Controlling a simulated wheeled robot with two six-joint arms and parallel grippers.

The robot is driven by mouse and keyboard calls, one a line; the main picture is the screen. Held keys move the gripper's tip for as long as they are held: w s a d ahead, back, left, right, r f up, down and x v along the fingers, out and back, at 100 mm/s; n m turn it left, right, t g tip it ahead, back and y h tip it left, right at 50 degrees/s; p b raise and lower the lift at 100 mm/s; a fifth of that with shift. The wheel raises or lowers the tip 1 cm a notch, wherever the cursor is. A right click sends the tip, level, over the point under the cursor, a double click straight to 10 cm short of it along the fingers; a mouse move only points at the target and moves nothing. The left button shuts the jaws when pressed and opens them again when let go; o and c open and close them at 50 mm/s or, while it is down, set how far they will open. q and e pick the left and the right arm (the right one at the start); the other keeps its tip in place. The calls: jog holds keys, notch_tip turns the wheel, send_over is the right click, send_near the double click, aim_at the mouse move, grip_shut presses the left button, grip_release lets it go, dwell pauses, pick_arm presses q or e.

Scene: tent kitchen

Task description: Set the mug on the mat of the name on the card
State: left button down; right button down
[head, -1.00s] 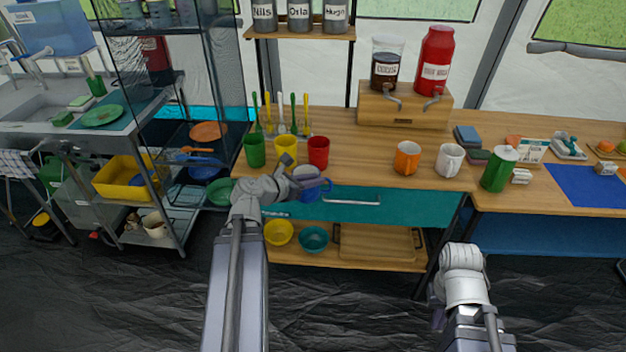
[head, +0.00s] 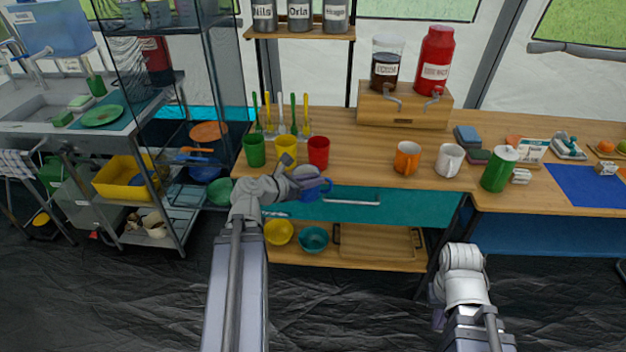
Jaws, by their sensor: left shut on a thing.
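My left gripper (head: 298,178) is shut on a blue mug (head: 317,190), with its handle to the right. It holds the mug at the front edge of the wooden counter (head: 365,165), in front of the teal drawer. An orange mug (head: 406,158) and a white mug (head: 449,160) stand on the counter. Green (head: 254,151), yellow (head: 286,148) and red (head: 318,151) cups stand behind my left gripper. Canisters on the shelf carry name labels, including Orla (head: 299,14). My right gripper (head: 437,292) is low at the front, its fingers mostly hidden.
A dispenser stand (head: 405,106) with a dark jar and a red jar stands at the back. A green canister (head: 499,168) and a blue mat (head: 587,185) are on the right. A rack (head: 185,180) stands left. The middle of the counter is clear.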

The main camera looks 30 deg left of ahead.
pick_arm(q)
jog(key=shift+r, duration=0.1)
notch_tip(320, 180, up, 12)
jog(key=p, duration=1.1)
jog(key=shift+f+p, duration=0.2)
jog(key=shift+p, duration=0.15)
